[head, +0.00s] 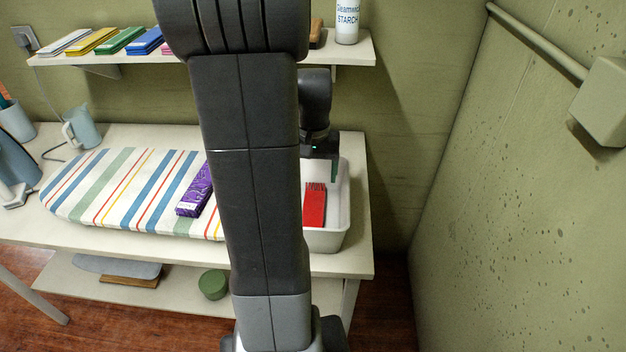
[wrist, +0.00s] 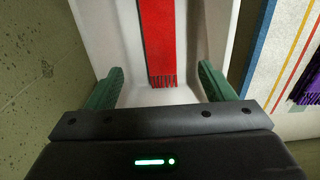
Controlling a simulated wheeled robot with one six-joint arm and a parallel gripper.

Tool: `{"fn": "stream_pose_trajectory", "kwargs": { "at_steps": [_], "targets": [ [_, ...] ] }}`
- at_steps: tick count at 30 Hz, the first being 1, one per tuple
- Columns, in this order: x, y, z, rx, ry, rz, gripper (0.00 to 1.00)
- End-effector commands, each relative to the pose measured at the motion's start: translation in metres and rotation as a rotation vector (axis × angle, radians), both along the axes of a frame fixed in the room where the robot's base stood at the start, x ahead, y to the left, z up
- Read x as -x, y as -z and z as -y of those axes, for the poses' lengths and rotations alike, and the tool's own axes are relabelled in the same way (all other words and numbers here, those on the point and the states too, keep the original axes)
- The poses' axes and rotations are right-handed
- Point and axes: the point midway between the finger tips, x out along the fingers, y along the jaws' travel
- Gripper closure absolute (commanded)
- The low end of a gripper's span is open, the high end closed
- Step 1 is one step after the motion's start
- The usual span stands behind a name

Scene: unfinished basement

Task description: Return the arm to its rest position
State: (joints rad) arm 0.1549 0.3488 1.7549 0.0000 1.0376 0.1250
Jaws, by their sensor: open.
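My gripper shows in the wrist view (wrist: 158,90) with its two green fingers spread wide apart and nothing between them. It points down over a white bin (head: 341,205), and the bin also shows in the wrist view (wrist: 195,50). A red fringed cloth (head: 314,205) lies inside the bin. In the wrist view the red cloth (wrist: 160,40) lies beyond the fingertips, its fringe nearest the gripper. In the head view my arm runs up the middle and hides part of the table; the gripper's fingertips are hard to make out there.
A shelf (head: 350,50) above holds folded cloths (head: 105,40) and a starch bottle (head: 347,22). A wall with a pipe (head: 540,42) stands on the right.

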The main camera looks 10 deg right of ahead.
Motion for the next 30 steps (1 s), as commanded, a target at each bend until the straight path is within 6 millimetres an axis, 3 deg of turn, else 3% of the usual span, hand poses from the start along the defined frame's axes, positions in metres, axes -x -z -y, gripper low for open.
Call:
{"fn": "stream_pose_trajectory", "kwargs": {
  "at_steps": [14, 30],
  "targets": [
    [0.0, 0.008, 0.0, -0.001, 0.0, -0.002, 0.24],
    [0.001, 0.106, 0.0, 0.0, 0.0, -0.005, 0.24]
  ]
}}
